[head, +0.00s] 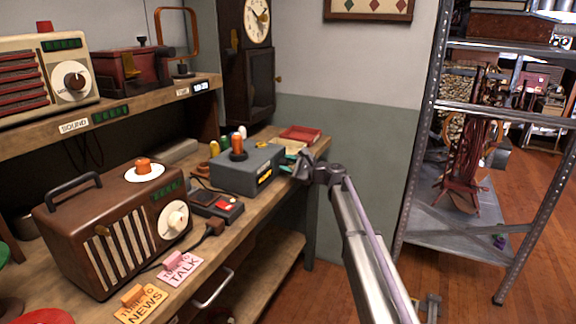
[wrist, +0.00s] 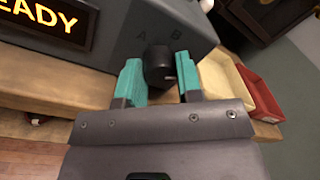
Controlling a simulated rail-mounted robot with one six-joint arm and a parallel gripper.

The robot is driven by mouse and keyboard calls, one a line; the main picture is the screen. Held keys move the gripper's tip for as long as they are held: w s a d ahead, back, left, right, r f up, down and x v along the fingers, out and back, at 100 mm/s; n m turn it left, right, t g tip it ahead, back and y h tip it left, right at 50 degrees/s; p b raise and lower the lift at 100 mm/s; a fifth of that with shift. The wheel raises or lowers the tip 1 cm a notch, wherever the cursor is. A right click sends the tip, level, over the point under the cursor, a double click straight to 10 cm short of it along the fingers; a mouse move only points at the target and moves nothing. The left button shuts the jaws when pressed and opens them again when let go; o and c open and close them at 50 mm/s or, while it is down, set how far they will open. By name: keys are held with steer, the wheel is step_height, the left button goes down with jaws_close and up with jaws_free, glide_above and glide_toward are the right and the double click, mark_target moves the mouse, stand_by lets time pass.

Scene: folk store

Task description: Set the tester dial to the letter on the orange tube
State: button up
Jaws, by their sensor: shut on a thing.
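The tester is a blue-grey box (head: 247,168) on the workbench. The orange tube (head: 238,143) stands upright in a dark round socket on its top; its letter is too small to read. In the wrist view the tester's lit display (wrist: 45,20) reads "READY" in yellow.
Green and yellow tubes (head: 214,149) stand behind the tester. A red tray (head: 300,134) lies beyond it. A small dark device with a red part (head: 216,205) and a brown radio (head: 115,230) stand nearer. A metal shelf (head: 470,105) is at right; floor between is open.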

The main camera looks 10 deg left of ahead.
steer(key=c, duration=0.3)
steer(key=shift+n, duration=0.5)
steer(key=n, duration=0.5)
steer(key=shift+n+y, duration=0.3)
steer(key=n, duration=0.5)
steer(key=shift+n+b, duration=0.3)
steer(key=shift+b, duration=0.05)
steer(key=o, duration=0.9)
